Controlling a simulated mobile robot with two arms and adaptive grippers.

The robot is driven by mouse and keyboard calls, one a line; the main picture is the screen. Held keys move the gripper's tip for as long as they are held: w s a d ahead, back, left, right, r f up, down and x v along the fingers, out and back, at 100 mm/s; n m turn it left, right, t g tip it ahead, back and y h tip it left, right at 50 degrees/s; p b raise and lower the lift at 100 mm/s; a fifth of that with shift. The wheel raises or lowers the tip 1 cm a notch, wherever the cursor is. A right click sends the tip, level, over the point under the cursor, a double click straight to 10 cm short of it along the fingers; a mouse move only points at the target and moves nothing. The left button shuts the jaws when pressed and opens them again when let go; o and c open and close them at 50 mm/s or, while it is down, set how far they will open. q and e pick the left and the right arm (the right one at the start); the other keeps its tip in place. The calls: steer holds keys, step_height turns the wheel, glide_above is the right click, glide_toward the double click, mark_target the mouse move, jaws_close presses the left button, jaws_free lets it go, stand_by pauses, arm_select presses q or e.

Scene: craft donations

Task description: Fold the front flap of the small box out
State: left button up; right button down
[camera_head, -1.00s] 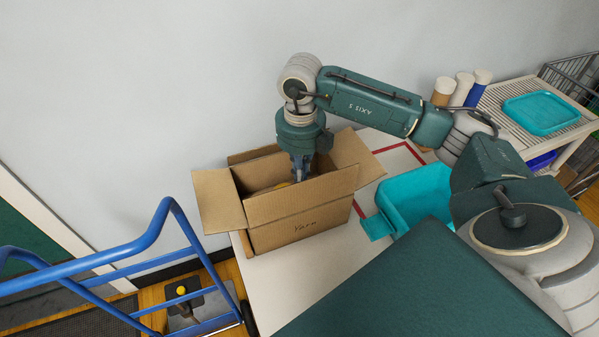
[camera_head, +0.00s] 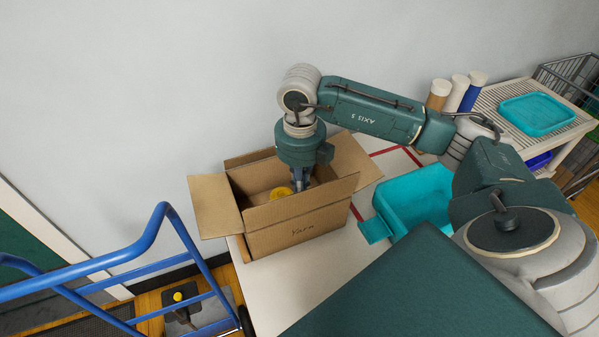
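A yellow round thing (camera_head: 280,193) lies inside. My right gripper (camera_head: 299,184) points down into the box opening, behind the front flap. Its fingertips are small and partly hidden by the flap, so I cannot tell how far apart they are or whether they touch the flap. My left gripper is out of view.
A teal bin (camera_head: 408,205) stands right of the box, close to my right arm. A blue cart frame (camera_head: 110,258) is at the lower left. A rack (camera_head: 490,105) with a teal tray (camera_head: 537,114) and several rolls stand at the back right. The wall is behind.

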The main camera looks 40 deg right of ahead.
steer(key=shift+s+a+f, duration=0.15)
steer(key=shift+s+f, duration=0.1)
steer(key=shift+s, duration=0.4)
steer(key=shift+s+a+f+b, duration=0.15)
steer(key=shift+s+b, duration=0.1)
steer(key=shift+s, duration=0.15)
steer(key=shift+s+a+f+b, duration=0.15)
steer(key=shift+s+b, duration=0.1)
steer(key=shift+s, duration=0.15)
steer(key=shift+s+d, duration=0.1)
steer(key=shift+s+f+b, duration=0.3)
steer(key=shift+s+b, duration=0.05)
steer(key=shift+s, duration=0.35)
steer(key=shift+a, duration=0.2)
steer(key=shift+s+a+f+b, duration=0.15)
steer(key=shift+s+b, duration=0.1)
steer(key=shift+s, duration=0.15)
steer(key=shift+s+f+b, duration=0.15)
steer(key=shift+s+b, duration=0.05)
steer(key=shift+s, duration=0.15)
